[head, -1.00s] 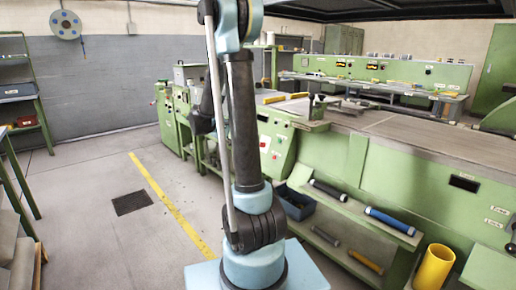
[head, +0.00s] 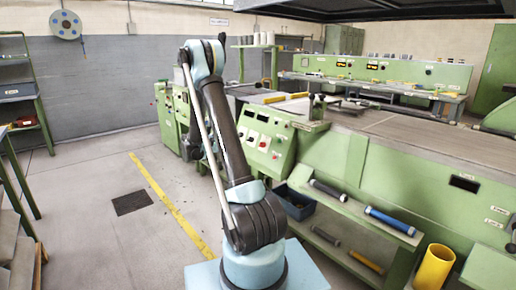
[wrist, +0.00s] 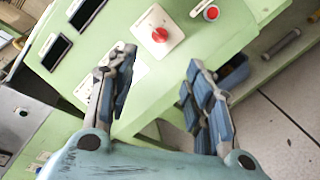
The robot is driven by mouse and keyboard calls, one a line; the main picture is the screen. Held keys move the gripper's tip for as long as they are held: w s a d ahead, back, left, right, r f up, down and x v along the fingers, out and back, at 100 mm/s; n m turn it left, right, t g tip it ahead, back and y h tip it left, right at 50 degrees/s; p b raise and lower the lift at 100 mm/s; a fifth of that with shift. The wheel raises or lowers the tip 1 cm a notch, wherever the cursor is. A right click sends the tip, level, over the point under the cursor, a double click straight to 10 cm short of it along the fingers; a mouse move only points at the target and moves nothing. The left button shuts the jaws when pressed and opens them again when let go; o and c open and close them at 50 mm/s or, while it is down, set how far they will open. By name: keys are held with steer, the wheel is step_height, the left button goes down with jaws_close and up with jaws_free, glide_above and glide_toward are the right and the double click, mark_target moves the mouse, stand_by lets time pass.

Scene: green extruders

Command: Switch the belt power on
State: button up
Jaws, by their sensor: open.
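The green control panel (head: 262,140) of the long machine stands just right of my arm in the head view. In the wrist view, the panel (wrist: 115,28) carries a red knob (wrist: 160,35) on a white plate and a smaller red button (wrist: 211,13). Another white plate (wrist: 137,72) is partly hidden behind my left finger. The labels are too small to read, so I cannot tell which control is the belt power. My gripper (wrist: 160,97) is open with nothing between its fingers. The red knob shows beyond the gap, apart from the fingertips.
Two dark displays (wrist: 56,51) sit left of the knob. Below the panel are a blue bin (head: 296,203) and a shelf (head: 355,213) with several cylinders. A yellow cylinder (head: 434,267) stands at lower right. The floor left of the yellow line (head: 170,200) is mostly clear.

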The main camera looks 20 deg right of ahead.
mark_target(262, 145)
steer(key=x, duration=1.6)
steer(key=shift+d, duration=0.25)
steer(key=c, duration=1)
